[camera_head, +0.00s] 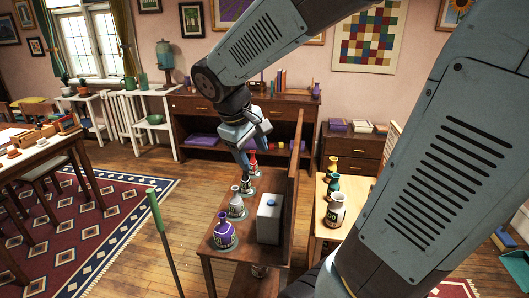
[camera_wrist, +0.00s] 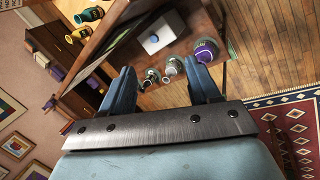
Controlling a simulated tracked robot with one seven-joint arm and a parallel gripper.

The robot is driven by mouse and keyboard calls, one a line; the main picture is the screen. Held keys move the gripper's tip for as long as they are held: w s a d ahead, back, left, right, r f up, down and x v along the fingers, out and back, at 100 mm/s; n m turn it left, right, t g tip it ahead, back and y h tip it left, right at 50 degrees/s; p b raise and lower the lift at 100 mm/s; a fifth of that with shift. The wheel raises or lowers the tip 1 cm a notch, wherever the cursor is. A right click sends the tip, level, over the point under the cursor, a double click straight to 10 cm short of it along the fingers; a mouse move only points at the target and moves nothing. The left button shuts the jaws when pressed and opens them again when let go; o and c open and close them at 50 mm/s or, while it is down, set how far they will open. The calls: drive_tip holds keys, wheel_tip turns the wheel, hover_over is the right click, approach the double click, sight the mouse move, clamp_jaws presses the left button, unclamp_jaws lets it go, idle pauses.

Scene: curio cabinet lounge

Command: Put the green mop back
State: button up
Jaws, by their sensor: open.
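The green mop (camera_head: 155,215) shows in the head view as an upright, slightly leaning green handle at the lower left, in front of the vase table. Its lower end runs out of the bottom of the picture, so the mop head is hidden. My gripper (camera_head: 257,148) is open and empty, above the far end of the vase table, to the right of the mop and farther back. In the wrist view my gripper (camera_wrist: 163,88) shows its two fingers spread, with nothing between them. I cannot make out the mop for sure in the wrist view.
A low table (camera_head: 210,250) holds a purple vase (camera_head: 223,232), other vases and a white box (camera_head: 269,218). A tall brown panel (camera_head: 296,175) stands along its right side. A patterned rug (camera_head: 90,225) lies left. Wooden floor (camera_head: 185,210) is open between rug and table.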

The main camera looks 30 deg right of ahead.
drive_tip(key=s+a+r+m+t+y, duration=0.1)
drive_tip(key=s+r+m+t+y, duration=0.3)
drive_tip(key=s, duration=0.5)
drive_tip(key=shift+s+a+r+m, duration=0.2)
drive_tip(key=shift+a+r+m, duration=0.05)
drive_tip(key=shift+a+m, duration=0.05)
idle(0.9)
